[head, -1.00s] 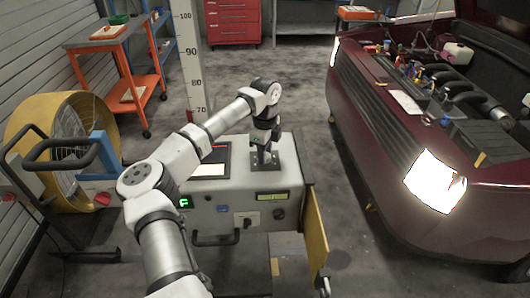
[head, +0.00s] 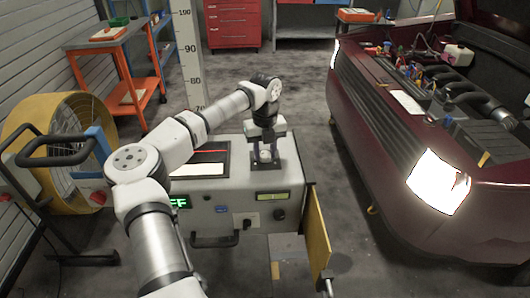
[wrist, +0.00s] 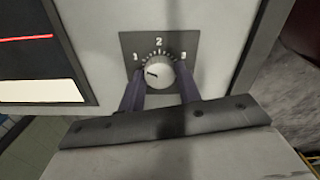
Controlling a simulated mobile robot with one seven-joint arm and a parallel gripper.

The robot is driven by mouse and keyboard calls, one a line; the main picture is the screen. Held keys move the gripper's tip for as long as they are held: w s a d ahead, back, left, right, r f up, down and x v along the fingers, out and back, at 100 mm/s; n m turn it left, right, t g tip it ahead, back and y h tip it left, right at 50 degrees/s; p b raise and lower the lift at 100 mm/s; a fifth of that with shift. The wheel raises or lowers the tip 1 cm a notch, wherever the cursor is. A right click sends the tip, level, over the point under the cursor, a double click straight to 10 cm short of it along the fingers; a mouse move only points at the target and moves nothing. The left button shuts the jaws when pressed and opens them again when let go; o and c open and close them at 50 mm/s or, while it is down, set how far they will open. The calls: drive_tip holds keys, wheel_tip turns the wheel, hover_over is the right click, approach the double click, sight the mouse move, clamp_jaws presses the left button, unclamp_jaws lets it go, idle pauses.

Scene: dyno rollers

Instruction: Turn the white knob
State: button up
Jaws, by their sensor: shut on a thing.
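The white knob (wrist: 154,77) sits on a dark square plate (wrist: 127,42) marked 1, 2 and 3, on top of a light grey machine box. Its dark pointer mark faces left, toward the 1. My gripper (wrist: 160,78) comes from below in the wrist view, with one dark finger on each side of the knob, shut on it. In the head view my gripper (head: 266,150) reaches down onto the top of the grey machine (head: 225,215), and the knob is mostly hidden between the fingers.
A screen panel with a red line (head: 205,153) lies left of the gripper on the machine top. A green display (head: 181,202) on the front reads FF at its visible part. A yellow door (head: 318,225) hangs open. A dark red car (head: 385,130) stands right.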

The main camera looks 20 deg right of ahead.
sight(265, 154)
drive_tip(key=m, duration=1.2)
drive_tip(key=shift+m, duration=0.3)
idle(0.4)
drive_tip(key=o, duration=1)
drive_tip(key=shift+b, duration=0.3)
drive_tip(key=shift+c, duration=0.2)
wheel_tip(265, 154, up, 14)
drive_tip(key=b, duration=0.1)
drive_tip(key=shift+b, duration=0.35)
